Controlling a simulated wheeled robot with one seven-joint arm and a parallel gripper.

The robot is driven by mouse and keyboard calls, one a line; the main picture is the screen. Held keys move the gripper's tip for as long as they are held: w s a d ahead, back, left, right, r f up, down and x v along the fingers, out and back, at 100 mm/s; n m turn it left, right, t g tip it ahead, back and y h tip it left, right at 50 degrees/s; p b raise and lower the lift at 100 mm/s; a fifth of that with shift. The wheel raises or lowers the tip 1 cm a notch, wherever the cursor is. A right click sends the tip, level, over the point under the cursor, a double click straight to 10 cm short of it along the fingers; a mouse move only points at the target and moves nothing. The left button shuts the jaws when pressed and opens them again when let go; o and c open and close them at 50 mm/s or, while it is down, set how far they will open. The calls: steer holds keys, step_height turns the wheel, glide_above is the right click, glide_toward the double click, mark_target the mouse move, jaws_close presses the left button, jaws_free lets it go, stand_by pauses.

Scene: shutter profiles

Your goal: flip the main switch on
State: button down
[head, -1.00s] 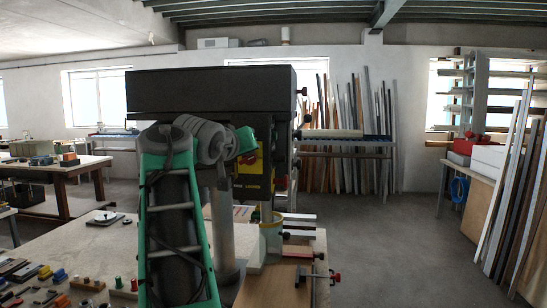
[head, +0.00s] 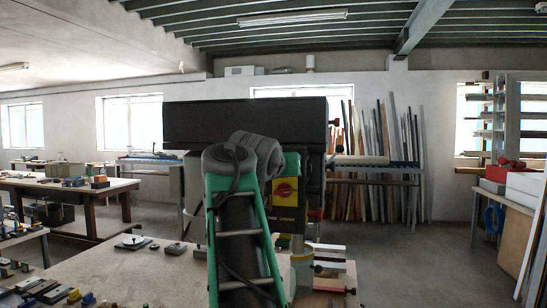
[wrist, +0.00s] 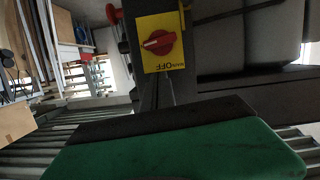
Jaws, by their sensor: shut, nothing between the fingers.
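The main switch is a red rotary knob on a yellow plate (head: 285,192), on the dark machine head; the plate shows just right of my arm. In the wrist view the red knob (wrist: 159,42) is near the top middle, with a pale bar lying nearly level across it. The lettering beside it appears upside down and includes "OFF". My gripper (wrist: 165,122) shows there as a green body with a black edge, below the plate in the picture and apart from it. It is shut and empty. In the head view its fingertips are hidden behind my arm.
The long dark machine housing (head: 245,122) stands above the switch. A workbench (head: 130,265) with small parts lies at the lower left. Long profiles (head: 400,165) lean on the back wall. Open floor (head: 425,255) lies to the right.

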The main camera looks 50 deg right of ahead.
steer(key=b+v, duration=0.1)
steer(key=v, duration=0.9)
steer(key=shift+w+r+b, duration=0.2)
steer(key=shift+r+b, duration=0.1)
steer(key=shift+b, duration=0.05)
steer(key=shift+a, duration=0.15)
